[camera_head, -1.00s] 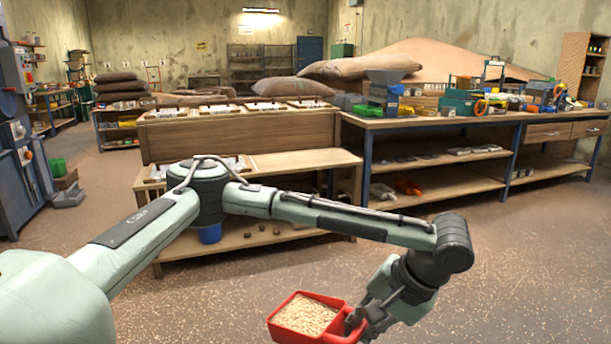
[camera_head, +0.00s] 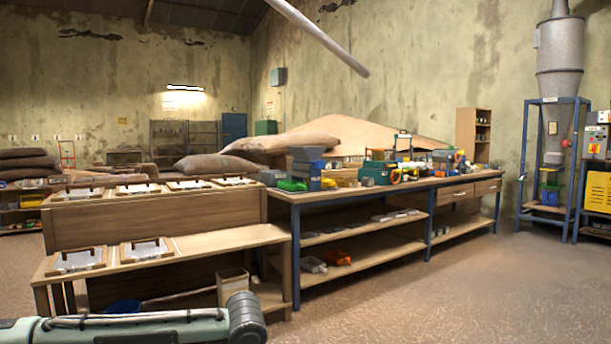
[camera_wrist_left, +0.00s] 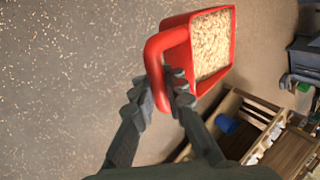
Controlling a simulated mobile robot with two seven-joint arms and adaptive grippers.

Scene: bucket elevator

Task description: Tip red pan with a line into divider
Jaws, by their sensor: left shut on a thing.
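My left gripper (camera_wrist_left: 160,90) is shut on the looped handle of the red pan (camera_wrist_left: 177,40) in the left wrist view. The pan is filled with pale grain (camera_wrist_left: 210,45) and is held above the floor. No line on the pan can be made out. In the head view only part of my left arm shows at the bottom left; the gripper and pan are out of that view. A grey-blue device with a hopper top (camera_head: 307,165) stands on the left end of the long bench; I cannot tell whether it is the divider. My right gripper is not in view.
The long bench (camera_head: 350,193) carries several tools and bins. A wooden stand (camera_head: 150,210) with lidded trays is left of it. A tall grey cyclone (camera_head: 560,60) in a blue frame and a yellow cabinet (camera_head: 597,190) are at right. The front right floor is clear.

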